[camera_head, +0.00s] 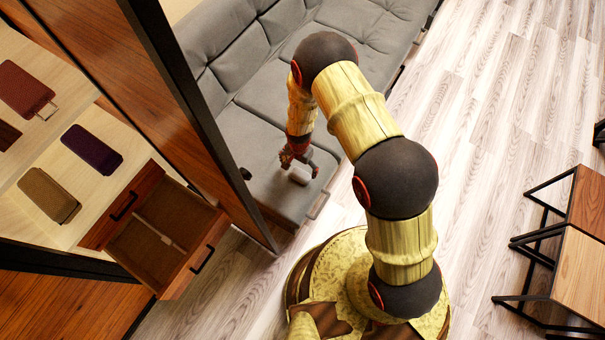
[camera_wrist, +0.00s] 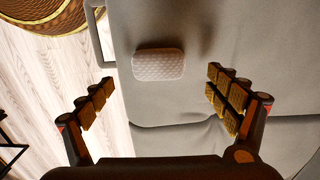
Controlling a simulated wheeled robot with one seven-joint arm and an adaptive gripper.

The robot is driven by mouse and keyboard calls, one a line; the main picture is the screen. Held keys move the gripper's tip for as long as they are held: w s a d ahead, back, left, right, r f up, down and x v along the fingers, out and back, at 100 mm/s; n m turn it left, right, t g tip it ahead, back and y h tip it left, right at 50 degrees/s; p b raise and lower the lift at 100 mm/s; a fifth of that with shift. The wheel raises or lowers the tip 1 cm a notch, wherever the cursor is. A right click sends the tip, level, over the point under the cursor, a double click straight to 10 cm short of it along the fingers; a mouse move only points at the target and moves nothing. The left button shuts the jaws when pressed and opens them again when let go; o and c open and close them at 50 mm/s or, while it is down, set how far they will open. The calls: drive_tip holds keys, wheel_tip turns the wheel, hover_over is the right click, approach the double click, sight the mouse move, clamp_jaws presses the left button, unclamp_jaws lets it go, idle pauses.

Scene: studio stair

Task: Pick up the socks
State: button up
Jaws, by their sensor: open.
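A small pale, rounded, textured bundle (camera_wrist: 159,64), which looks like the folded socks, lies on the grey sofa seat (camera_wrist: 230,30). It also shows as a small light patch (camera_head: 299,176) by my gripper in the head view. My gripper (camera_wrist: 155,95) is open and empty, its fingers spread to the left and right. In the wrist view the bundle lies between the finger lines, a little above the fingertips. In the head view my gripper (camera_head: 297,162) is low over the sofa's near end. The gap between fingers and bundle is hard to judge.
A shelf unit at left has a dark frame post (camera_head: 205,130) beside the sofa and an open drawer (camera_head: 165,245) jutting out. Several flat cases, one dark purple (camera_head: 92,150), lie on its shelves. Wooden tables (camera_head: 580,275) stand at right. The floor (camera_head: 480,130) between is clear.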

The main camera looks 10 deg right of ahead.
sight(300, 174)
wheel_tip(300, 174, down, 7)
drive_tip(key=b, duration=0.3)
drive_tip(key=shift+d+f, duration=0.1)
drive_tip(key=shift+c, duration=0.2)
drive_tip(key=shift+s, duration=0.1)
drive_tip(key=c, duration=1.1)
drive_tip(key=shift+c, duration=0.5)
